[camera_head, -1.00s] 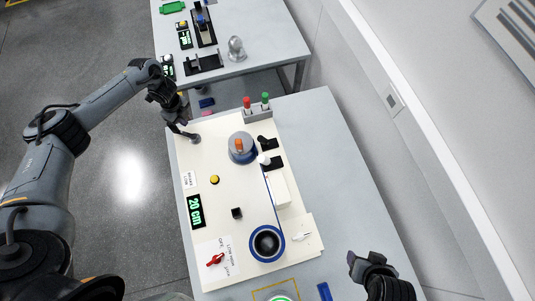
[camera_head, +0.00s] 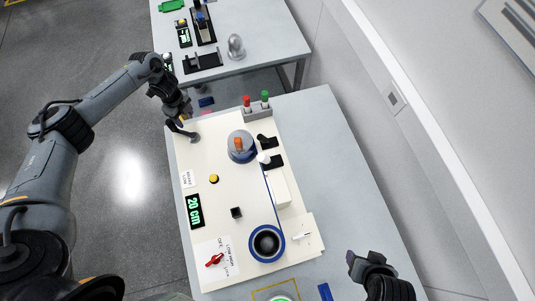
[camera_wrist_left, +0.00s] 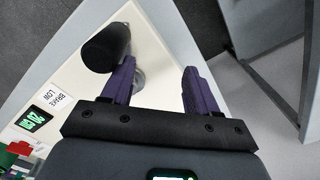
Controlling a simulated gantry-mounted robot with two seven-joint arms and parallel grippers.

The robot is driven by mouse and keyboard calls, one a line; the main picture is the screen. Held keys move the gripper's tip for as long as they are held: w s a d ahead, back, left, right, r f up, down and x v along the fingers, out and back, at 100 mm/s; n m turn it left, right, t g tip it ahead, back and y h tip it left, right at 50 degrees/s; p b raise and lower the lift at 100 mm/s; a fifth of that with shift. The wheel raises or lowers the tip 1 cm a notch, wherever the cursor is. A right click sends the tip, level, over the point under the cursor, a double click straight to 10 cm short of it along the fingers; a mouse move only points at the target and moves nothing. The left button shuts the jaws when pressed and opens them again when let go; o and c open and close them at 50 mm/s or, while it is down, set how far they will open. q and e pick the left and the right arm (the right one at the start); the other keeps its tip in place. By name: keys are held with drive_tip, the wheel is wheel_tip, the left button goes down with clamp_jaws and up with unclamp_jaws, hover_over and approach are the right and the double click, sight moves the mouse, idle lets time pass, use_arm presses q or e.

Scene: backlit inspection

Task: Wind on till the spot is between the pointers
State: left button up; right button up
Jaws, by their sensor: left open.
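A cream panel holds a blue-rimmed reel (camera_head: 267,243) at the front and a grey hub with an orange top (camera_head: 240,147) farther back. A blue strip (camera_head: 268,190) runs between them. A crank (camera_head: 186,133) sits at the panel's far left corner. Its black knob (camera_wrist_left: 106,47) shows in the left wrist view. My left gripper (camera_head: 183,118) is open and empty beside the crank; the knob is outside the purple fingers (camera_wrist_left: 158,68), beyond the left one. Two black pieces (camera_head: 268,152) stand by the strip; I cannot make out a spot or pointers. My right gripper (camera_head: 365,262) is clear of the panel.
A display (camera_head: 195,211) reads 20 cm. A yellow button (camera_head: 214,179), a black knob (camera_head: 236,212) and a red switch (camera_head: 214,260) are on the panel. Red and green posts (camera_head: 256,104) stand behind it. The table (camera_head: 345,170) is bare at right.

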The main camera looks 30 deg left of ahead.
idle(0.5)
use_arm(q)
drive_tip(key=shift+r+p, duration=0.45)
wheel_tip(320, 180, up, 7)
drive_tip(key=p, duration=0.6)
drive_tip(key=shift+s, duration=0.1)
